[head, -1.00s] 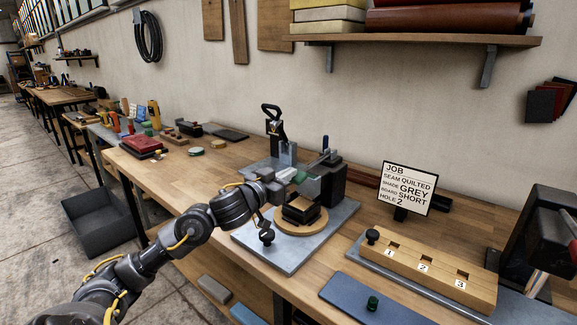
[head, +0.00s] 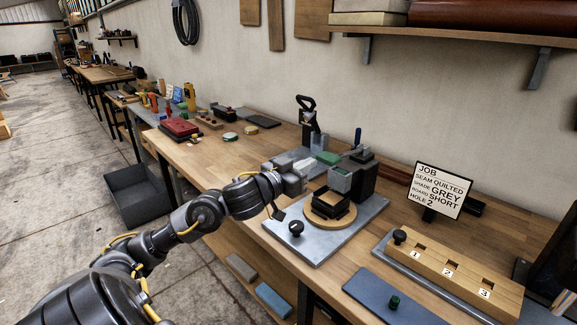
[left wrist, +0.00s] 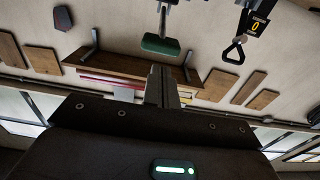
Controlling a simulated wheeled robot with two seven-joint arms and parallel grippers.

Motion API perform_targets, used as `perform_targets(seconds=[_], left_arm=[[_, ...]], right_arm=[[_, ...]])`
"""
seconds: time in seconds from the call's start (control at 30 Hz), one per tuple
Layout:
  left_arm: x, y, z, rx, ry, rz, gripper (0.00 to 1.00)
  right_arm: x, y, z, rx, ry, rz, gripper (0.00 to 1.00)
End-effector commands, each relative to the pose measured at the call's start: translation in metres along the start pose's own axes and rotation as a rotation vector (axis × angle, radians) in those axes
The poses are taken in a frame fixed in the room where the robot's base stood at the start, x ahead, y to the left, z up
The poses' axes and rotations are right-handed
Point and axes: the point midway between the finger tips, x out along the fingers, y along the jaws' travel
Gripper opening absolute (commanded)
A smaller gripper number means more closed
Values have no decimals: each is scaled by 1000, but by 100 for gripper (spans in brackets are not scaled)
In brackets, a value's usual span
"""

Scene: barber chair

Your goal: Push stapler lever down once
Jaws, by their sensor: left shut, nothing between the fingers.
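The stapler's grey and black press (head: 362,178) stands on a metal plate (head: 318,246). A green pad (head: 327,157) shows beside its head, and the pad also shows in the left wrist view (left wrist: 160,44). A black loop handle (head: 306,102) stands upright behind; it shows in the left wrist view (left wrist: 234,51) near a small display reading 0. Which part is the lever I cannot tell for sure. My left gripper (head: 304,170) is shut and empty, close to the left of the press head; contact cannot be told. My right gripper is not in view.
A dark block on a round wooden disc (head: 312,222) sits under the press head. A black knob (head: 296,228) stands at the plate's front. A job sign (head: 442,190) and a numbered wooden block (head: 452,277) are to the right. A shelf (head: 450,37) hangs above.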

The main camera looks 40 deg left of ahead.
Motion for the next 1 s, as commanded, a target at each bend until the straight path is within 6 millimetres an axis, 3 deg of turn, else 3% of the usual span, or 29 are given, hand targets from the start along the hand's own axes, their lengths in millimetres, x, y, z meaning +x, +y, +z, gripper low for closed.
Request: perform_targets(seconds=[0.2, 0.4, 1.0], left_arm=[[-36, 1, -1, 1, 1, 2, 0], [-53, 0, -4, -1, 4, -1, 0], [-58, -1, -5, -1, 6, -2, 0]], right_arm=[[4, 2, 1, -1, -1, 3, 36], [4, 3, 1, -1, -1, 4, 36], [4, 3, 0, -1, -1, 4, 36]])
